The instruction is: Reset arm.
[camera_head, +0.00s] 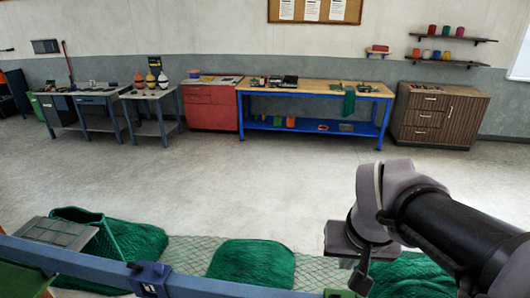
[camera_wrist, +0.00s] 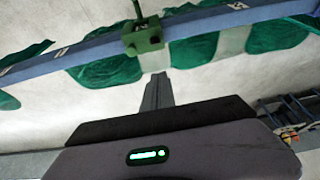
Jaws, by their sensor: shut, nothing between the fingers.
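My arm reaches in from the right edge of the head view, bent at the wrist. My gripper (camera_head: 360,280) points down over the near right part of the scene. In the wrist view, my gripper (camera_wrist: 158,78) shows its fingers together with nothing between them. Beyond the fingertips in that view is a green clamp (camera_wrist: 142,38) on a blue beam (camera_wrist: 90,47). I cannot tell from the wrist view whether the fingers touch anything, but a gap of pale floor seems to show around them.
The blue beam (camera_head: 70,262) with a blue clamp (camera_head: 150,279) crosses the near left. Green net heaps (camera_head: 252,263) and a flat net (camera_head: 200,251) lie on the floor behind it. A blue workbench (camera_head: 315,87) and cabinets (camera_head: 437,118) line the wall. The middle floor is clear.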

